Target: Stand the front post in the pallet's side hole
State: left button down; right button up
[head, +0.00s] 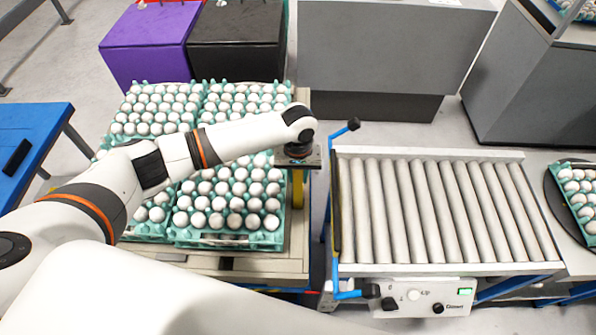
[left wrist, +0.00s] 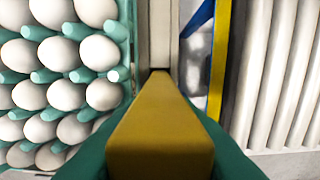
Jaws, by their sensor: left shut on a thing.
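My left gripper (head: 297,165) reaches over the right edge of the loaded pallet (head: 285,262) and points down. It is shut on the yellow front post (head: 297,190), which hangs below it beside the egg trays. In the left wrist view the post (left wrist: 160,140) fills the lower middle between the green fingers (left wrist: 85,160). The pallet's pale edge (left wrist: 160,35) runs ahead of it. I cannot make out the side hole or whether the post's lower end touches the pallet. My right gripper is not in view.
Teal trays of white eggs (head: 283,240) are stacked on the pallet, close to the left of the post. A roller conveyor (head: 345,270) with a blue frame stands to the right across a narrow gap. Purple (head: 150,60) and black boxes stand behind. A blue table (head: 35,125) is at left.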

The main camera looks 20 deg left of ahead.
pick_arm(q)
jog(key=shift+f+b, duration=0.35)
jog(key=shift+f, duration=0.75)
jog(key=c, duration=1.1)
grip_release()
